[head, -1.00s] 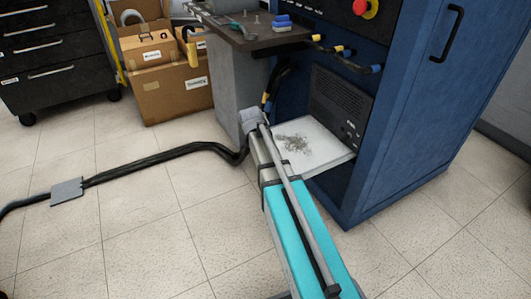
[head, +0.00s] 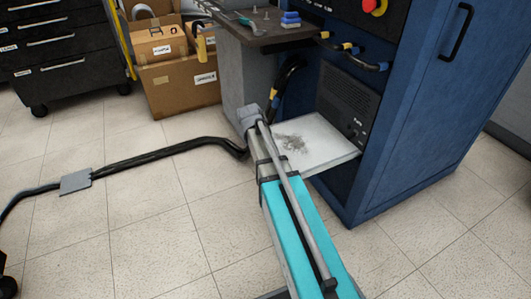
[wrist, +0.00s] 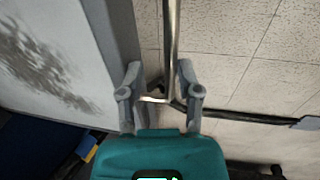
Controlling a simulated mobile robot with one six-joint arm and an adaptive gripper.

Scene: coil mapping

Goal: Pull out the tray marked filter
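A pale tray (head: 325,147) with a grey dusty patch stands out from the low opening of the blue cabinet. No filter marking is readable on it. It also fills the upper left of the wrist view (wrist: 100,100). A thin metal bar handle (wrist: 171,35) runs along its front. My gripper (head: 250,117) is at the tray's outer front edge, partly hidden by my arm. In the wrist view my gripper's fingers (wrist: 160,72) stand apart, one on each side of the bar. A gap shows on the left; I cannot tell whether the right finger touches.
A dark shelf (head: 262,38) with tools overhangs the tray's far side. Black cables (head: 150,152) run over the floor to a grey plate (head: 76,181). Cardboard boxes (head: 180,87) and a dark drawer cabinet (head: 60,55) stand behind. The floor left of my arm is mostly clear.

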